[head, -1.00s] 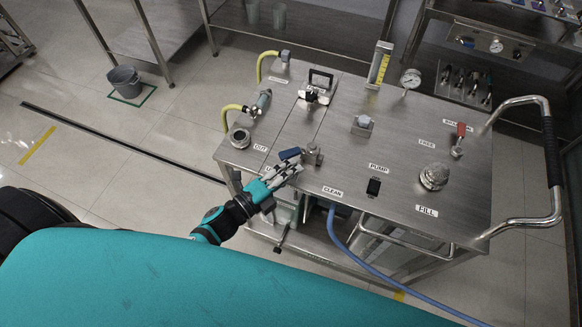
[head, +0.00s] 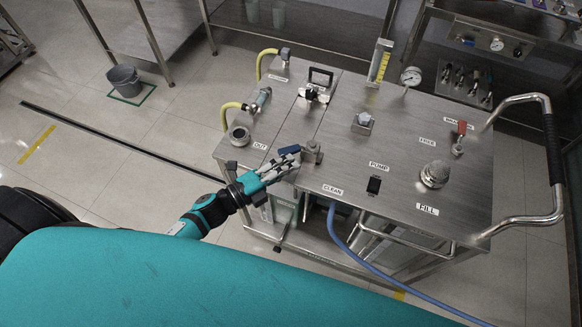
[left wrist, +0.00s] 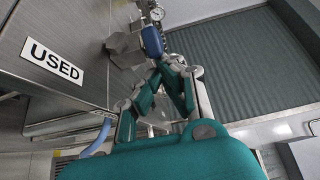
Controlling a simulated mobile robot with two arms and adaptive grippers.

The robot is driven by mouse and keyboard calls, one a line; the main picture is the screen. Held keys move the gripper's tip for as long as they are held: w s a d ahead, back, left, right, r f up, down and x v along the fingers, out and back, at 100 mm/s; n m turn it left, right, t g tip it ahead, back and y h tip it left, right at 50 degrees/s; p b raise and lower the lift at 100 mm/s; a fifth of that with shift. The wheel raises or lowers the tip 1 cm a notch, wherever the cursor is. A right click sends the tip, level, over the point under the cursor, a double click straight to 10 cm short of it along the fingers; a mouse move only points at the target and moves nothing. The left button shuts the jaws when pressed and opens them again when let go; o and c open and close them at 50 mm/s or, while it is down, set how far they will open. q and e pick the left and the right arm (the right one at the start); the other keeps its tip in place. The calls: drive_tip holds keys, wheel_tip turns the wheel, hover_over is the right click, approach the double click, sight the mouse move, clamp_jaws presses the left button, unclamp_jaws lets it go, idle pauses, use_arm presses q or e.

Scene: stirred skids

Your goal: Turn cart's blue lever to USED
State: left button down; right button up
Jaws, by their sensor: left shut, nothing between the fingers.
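The blue lever (head: 288,150) sits on a metal valve (head: 312,152) near the cart's left front edge. In the head view it points left from the valve, toward the OUT side. My left gripper (head: 297,157) is shut and empty, with its fingertips right beside the lever and valve. In the left wrist view the fingertips (left wrist: 172,64) are just below the blue lever (left wrist: 152,40); I cannot tell whether they touch it. The USED label (left wrist: 54,62) shows on the cart top left of the valve there, and my gripper covers it in the head view. The CLEAN label (head: 332,190) lies in front of the valve.
A blue hose (head: 338,235) hangs at the front.

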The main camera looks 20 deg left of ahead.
use_arm(q)
drive_tip(key=shift+w+a+f+m+g+h+b, duration=0.1)
drive_tip(key=shift+w+a+m+g+h+b, duration=0.15)
drive_tip(key=shift+a+m+g+h+b, duration=0.25)
drive_tip(key=shift+w+a+f+m+g+h+b, duration=0.1)
drive_tip(key=shift+w+a+m+g+h+b, duration=0.1)
drive_tip(key=shift+a+m+g+h+b, duration=0.25)
drive_tip(key=m+g+h+b, duration=0.1)
drive_tip(key=b, duration=0.1)
drive_tip(key=w+a+m+g+h+b, duration=0.1)
drive_tip(key=g+b, duration=0.1)
drive_tip(key=w+a+m+g+h+b, duration=0.1)
drive_tip(key=m+g+b, duration=0.1)
drive_tip(key=shift+w+f+h, duration=0.15)
drive_tip(key=shift+h, duration=0.2)
drive_tip(key=shift+w+a+m+g+h+b, duration=0.2)
drive_tip(key=shift+w+m+g+h+b, duration=0.15)
drive_tip(key=shift+g+b, duration=0.35)
drive_tip(key=shift+w+a+r+t+b, duration=0.25)
drive_tip(key=shift+w+r+b, duration=0.1)
drive_tip(key=shift+b, duration=0.2)
